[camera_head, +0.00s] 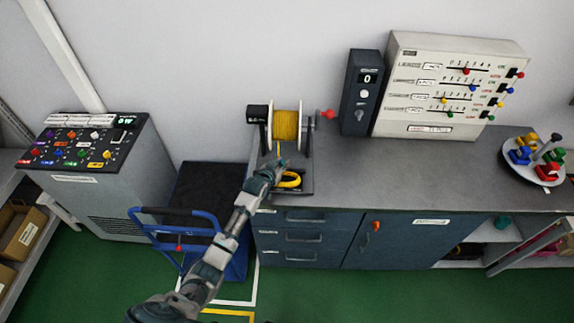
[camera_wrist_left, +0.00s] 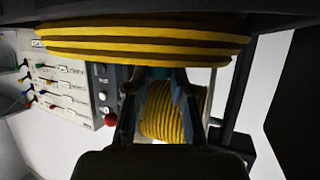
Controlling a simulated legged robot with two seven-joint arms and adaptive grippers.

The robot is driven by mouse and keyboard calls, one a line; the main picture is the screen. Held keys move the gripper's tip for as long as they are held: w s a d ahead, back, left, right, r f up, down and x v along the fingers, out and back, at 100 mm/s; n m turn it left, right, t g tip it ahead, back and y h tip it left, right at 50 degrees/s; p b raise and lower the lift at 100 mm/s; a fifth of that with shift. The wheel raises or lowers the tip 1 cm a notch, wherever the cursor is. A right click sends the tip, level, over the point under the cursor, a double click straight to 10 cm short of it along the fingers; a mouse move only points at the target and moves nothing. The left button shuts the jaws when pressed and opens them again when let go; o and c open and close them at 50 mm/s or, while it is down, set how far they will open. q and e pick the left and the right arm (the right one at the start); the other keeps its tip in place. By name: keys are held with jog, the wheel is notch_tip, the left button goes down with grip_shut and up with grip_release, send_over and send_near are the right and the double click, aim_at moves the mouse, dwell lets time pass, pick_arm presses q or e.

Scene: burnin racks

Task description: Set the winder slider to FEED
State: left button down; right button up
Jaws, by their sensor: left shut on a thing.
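The winder (camera_head: 307,150), a dark frame with a yellow-wound spool (camera_head: 286,126), stands at the left end of the grey bench. A red crank knob (camera_head: 328,114) is on its right side. A yellow coil (camera_head: 290,180) lies at the front of its base and fills the top of the left wrist view (camera_wrist_left: 145,42). My left gripper (camera_head: 272,171) is low at the winder's front, beside the coil. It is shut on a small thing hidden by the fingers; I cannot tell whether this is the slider. The slider's marks are not readable. My right gripper is not in view.
A dark box with a display (camera_head: 361,92) and a white panel of coloured sliders (camera_head: 440,88) stand right of the winder. A round tray (camera_head: 539,178) of coloured parts is at the far right. A blue cart (camera_head: 180,226) and grey console (camera_head: 108,190) are left. The middle bench is clear.

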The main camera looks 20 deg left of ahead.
pick_arm(q)
jog(key=shift+s+a+f, duration=0.15)
jog(key=shift+a+f, duration=0.2)
jog(key=shift+f, duration=0.05)
jog(key=shift+d, duration=0.35)
jog(key=c, duration=1.2)
grip_release()
jog(key=shift+r, duration=0.1)
jog(key=shift+o, duration=1)
jog(key=shift+a, duration=0.1)
jog(key=shift+a+r, duration=0.15)
jog(key=shift+a, duration=0.25)
jog(key=shift+s+r, duration=0.15)
jog(key=shift+s, duration=0.4)
jog(key=v, duration=1)
jog(key=shift+s+a, duration=0.15)
jog(key=shift+s, duration=0.15)
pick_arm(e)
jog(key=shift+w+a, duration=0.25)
